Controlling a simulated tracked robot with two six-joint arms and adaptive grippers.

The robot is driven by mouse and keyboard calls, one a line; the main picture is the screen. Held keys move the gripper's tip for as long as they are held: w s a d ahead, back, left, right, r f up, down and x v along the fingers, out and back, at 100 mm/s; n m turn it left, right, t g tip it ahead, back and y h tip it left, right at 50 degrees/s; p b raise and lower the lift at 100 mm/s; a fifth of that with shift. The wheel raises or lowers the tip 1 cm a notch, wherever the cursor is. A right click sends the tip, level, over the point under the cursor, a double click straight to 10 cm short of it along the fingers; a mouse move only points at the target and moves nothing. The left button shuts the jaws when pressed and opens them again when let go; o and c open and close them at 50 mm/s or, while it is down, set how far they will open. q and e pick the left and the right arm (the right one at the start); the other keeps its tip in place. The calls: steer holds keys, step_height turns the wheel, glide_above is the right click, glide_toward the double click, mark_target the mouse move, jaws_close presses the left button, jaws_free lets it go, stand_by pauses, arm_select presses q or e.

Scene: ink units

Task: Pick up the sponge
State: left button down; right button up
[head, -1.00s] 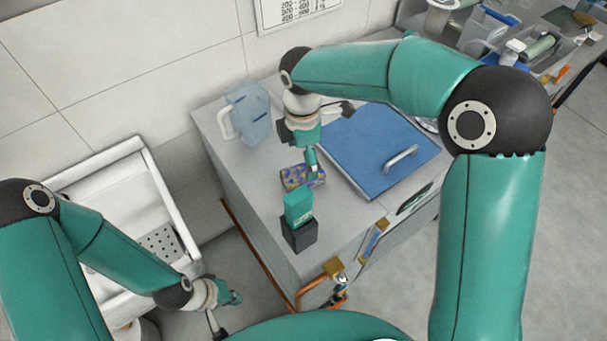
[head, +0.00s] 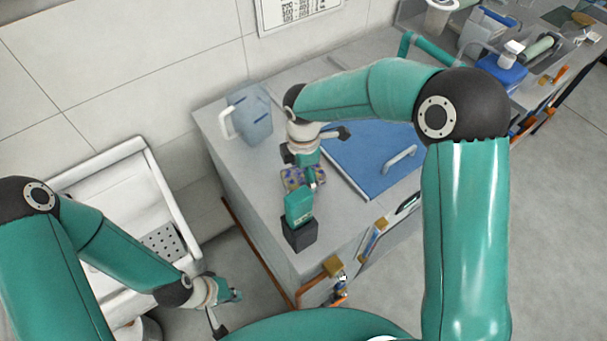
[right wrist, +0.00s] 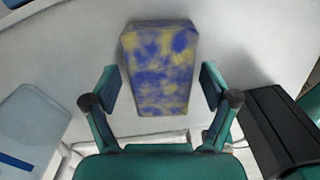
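The sponge (head: 292,179) is a small block mottled purple-blue and yellow, lying on the grey counter top. In the right wrist view the sponge (right wrist: 160,68) stretches forward from between the fingers. My right gripper (right wrist: 157,88) is open, with one finger on each side of the sponge's near part and a gap on both sides. In the head view the right gripper (head: 312,180) is over the sponge and hides part of it. My left gripper (head: 228,298) is low at the left, beside the counter and away from the sponge; its finger opening is unclear.
A blue lid with a handle (head: 365,160) lies to the right. A translucent blue jug (head: 249,115) stands behind. A white sink (head: 120,190) is at left.

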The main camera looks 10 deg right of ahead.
steer(key=c, duration=0.7)
steer(key=shift+r, duration=0.1)
step_height(320, 180, up, 20)
steer(key=shift+f, duration=0.1)
steer(key=o, duration=0.4)
steer(key=c, duration=0.5)
